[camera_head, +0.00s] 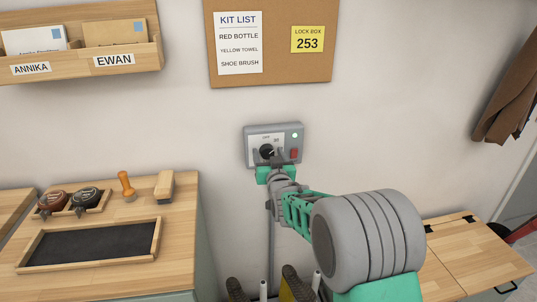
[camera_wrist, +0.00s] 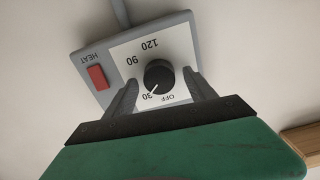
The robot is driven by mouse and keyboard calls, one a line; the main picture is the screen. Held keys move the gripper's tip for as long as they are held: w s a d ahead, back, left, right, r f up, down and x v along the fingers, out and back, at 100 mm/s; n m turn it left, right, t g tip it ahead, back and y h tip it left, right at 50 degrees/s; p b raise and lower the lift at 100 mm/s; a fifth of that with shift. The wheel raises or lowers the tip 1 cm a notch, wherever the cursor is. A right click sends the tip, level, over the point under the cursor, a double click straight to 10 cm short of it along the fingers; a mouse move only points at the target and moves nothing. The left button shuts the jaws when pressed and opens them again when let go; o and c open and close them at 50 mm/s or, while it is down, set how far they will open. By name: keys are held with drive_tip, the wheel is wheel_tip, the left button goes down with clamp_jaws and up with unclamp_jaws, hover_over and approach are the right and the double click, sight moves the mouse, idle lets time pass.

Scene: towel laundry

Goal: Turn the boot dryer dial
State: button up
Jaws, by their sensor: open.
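The boot dryer control box (camera_head: 289,127) is grey and fixed to the wall below the cork board. Its round black dial (camera_head: 266,150) sits on a white face. In the wrist view the dial (camera_wrist: 160,73) has a white mark pointing toward the printed 30, beside OFF; 90 and 120 are also printed. My gripper (camera_wrist: 164,80) is open, with one finger on each side of the dial and visible gaps to it. In the head view my gripper (camera_head: 271,160) is at the box front and partly hides its lower part.
A red HEAT switch (camera_head: 294,153) and a lit green lamp (camera_head: 295,135) are right of the dial. A wooden bench (camera_head: 470,262) is lower right. Boots (camera_head: 237,289) show below.

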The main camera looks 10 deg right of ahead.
drive_tip(key=c, duration=1.3)
